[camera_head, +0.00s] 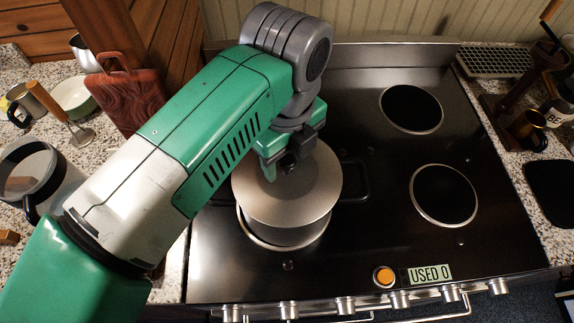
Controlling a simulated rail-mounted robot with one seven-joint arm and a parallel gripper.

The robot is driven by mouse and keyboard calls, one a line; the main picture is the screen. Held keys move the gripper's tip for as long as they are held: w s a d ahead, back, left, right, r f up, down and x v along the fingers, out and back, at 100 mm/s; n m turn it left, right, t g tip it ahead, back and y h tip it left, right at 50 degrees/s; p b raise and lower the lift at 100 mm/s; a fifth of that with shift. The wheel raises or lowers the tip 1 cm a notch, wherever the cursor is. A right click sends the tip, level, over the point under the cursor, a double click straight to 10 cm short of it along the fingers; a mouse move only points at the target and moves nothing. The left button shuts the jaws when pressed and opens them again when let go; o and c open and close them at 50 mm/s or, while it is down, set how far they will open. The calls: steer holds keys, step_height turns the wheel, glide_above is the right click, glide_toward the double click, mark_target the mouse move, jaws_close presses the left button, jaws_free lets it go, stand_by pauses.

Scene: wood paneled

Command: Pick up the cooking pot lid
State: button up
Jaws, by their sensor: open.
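The cooking pot lid (292,203) is a round, flat, light metal disc. It lies on the cooking pot (290,237), which stands on a front-left burner of the black stove. My gripper (283,168) is open above the far part of the lid, pointing down. The lid's knob is hidden or cannot be told apart from the gripper. Whether the fingers touch the lid or surround a knob cannot be told from this view.
The black stove (360,235) has two free burners (443,195) at the right. A red-brown cutting board (130,100), a metal pitcher (38,178) and a spatula (62,115) are on the left counter. Dark objects and a mug (528,125) stand on the right counter.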

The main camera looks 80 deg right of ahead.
steer(key=shift+f, duration=0.65)
jaws_close()
steer(key=shift+r, duration=0.1)
steer(key=shift+r+b, duration=0.35)
steer(key=shift+r, duration=0.15)
step_height(320, 180, up, 2)
steer(key=shift+r+b, duration=0.1)
steer(key=shift+b, duration=0.35)
steer(key=s+a+r+b, duration=0.1)
steer(key=s+a+b, duration=0.2)
steer(key=s+a, duration=0.7)
steer(key=shift+s+a+r+b, duration=0.3)
steer(key=shift+s+r+b, duration=0.05)
steer(key=shift+s, duration=0.7)
steer(key=shift+w, duration=0.1)
